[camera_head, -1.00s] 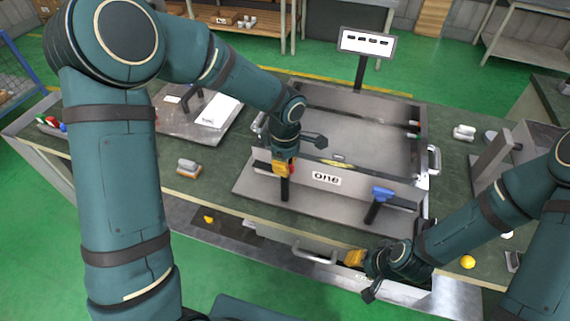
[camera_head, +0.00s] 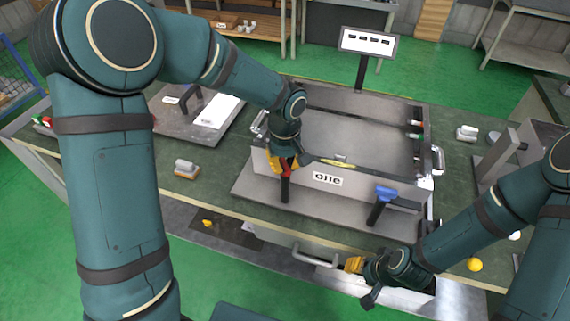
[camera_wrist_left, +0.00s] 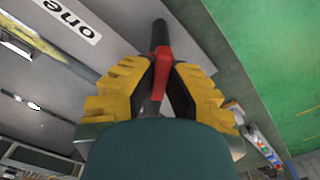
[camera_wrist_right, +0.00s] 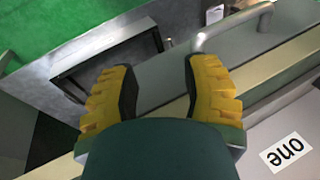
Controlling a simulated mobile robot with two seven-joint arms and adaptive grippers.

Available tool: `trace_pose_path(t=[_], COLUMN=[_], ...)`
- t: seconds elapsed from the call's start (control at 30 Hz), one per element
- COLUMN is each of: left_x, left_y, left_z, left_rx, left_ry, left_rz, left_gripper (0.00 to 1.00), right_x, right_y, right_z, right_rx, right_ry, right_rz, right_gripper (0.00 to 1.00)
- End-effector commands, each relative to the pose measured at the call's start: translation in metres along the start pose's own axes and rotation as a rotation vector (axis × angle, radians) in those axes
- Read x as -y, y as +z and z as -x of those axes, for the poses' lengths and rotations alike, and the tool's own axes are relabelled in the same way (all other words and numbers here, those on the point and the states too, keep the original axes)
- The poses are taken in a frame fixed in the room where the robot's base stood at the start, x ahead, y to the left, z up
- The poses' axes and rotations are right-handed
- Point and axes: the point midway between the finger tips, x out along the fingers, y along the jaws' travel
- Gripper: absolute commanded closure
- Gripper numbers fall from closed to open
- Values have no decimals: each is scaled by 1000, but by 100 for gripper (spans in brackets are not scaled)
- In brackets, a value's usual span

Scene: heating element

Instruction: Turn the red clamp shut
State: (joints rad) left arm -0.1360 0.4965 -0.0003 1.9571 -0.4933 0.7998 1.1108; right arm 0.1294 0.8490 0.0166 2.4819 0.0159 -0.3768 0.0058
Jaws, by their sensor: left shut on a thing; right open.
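The red clamp (camera_head: 286,169) is on the front of the metal box, left of the "one" label. Its black end (camera_head: 285,190) hangs down below the red part. My left gripper (camera_head: 283,163) is shut on it from above. In the left wrist view the red clamp (camera_wrist_left: 164,62) shows between the two yellow fingers (camera_wrist_left: 158,85), with its black end sticking out past them. The fingers hide part of the handle. My right gripper (camera_head: 353,265) is open and empty by the table's front edge; its spread fingers (camera_wrist_right: 163,82) show in the right wrist view.
A blue clamp (camera_head: 386,194) is on the box front to the right. The open metal box (camera_head: 350,183) has a sign (camera_head: 367,42) behind it. A drawer handle (camera_head: 315,257) is left of my right gripper. A brush-like block (camera_head: 187,169) lies on the table's left.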

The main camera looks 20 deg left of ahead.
Motion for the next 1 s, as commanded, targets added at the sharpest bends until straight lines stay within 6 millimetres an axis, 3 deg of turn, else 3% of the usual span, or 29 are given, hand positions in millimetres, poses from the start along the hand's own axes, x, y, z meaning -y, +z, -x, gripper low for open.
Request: trace_pose_path(t=[0.5, 1.0], left_x=[1, 1], left_y=[1, 1], left_z=[-2, -2], left_rx=[5, 6], left_ry=[-3, -3], left_rz=[-452, -649], left_gripper=[100, 100], right_x=[0, 0], right_y=[0, 0], right_z=[0, 1], right_rx=[0, 0], right_ry=[0, -1], right_rz=[0, 0], right_gripper=[53, 53])
